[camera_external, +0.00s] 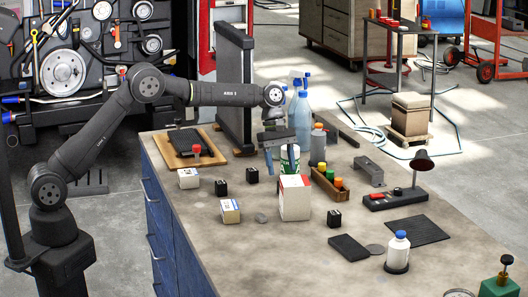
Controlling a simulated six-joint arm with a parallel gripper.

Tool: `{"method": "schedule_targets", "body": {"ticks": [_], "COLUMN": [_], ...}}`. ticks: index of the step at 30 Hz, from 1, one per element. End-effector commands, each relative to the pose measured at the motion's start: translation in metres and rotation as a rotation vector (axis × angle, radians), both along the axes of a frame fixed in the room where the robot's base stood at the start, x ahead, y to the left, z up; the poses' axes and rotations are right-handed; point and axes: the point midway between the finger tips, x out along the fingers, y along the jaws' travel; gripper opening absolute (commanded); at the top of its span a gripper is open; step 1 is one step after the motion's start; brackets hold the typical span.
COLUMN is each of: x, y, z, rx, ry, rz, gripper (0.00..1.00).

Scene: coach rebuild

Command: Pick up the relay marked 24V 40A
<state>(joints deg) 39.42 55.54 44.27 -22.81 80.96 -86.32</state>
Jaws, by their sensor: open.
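Several small box-shaped parts that could be relays stand on the bench. There is a black one (221,187) left of centre, another black one (252,175) nearer my gripper, and a third black one (334,217) at the right. My gripper (280,165) points down above the bench, open, in front of a green-and-white container (290,155). I see nothing between its fingers.
A white-and-red carton (294,199) stands just in front of my gripper. A wooden tray (329,186) of coloured-top pieces is to its right. Spray bottles (300,115) and a tall dark radiator-like panel (234,88) stand behind. The bench's front left is mostly clear.

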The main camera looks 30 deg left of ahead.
Motion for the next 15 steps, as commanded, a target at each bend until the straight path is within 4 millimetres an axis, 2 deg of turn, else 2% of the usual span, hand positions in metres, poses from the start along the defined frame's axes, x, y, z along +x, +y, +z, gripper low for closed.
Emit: {"method": "schedule_targets", "body": {"ticks": [8, 15], "x": [-0.004, -0.010], "y": [-0.005, -0.014], "z": [-0.016, -0.049], "rx": [0.001, 0.001], "ry": [0.001, 0.002], "rz": [0.000, 0.000], "gripper": [0.55, 0.55]}}
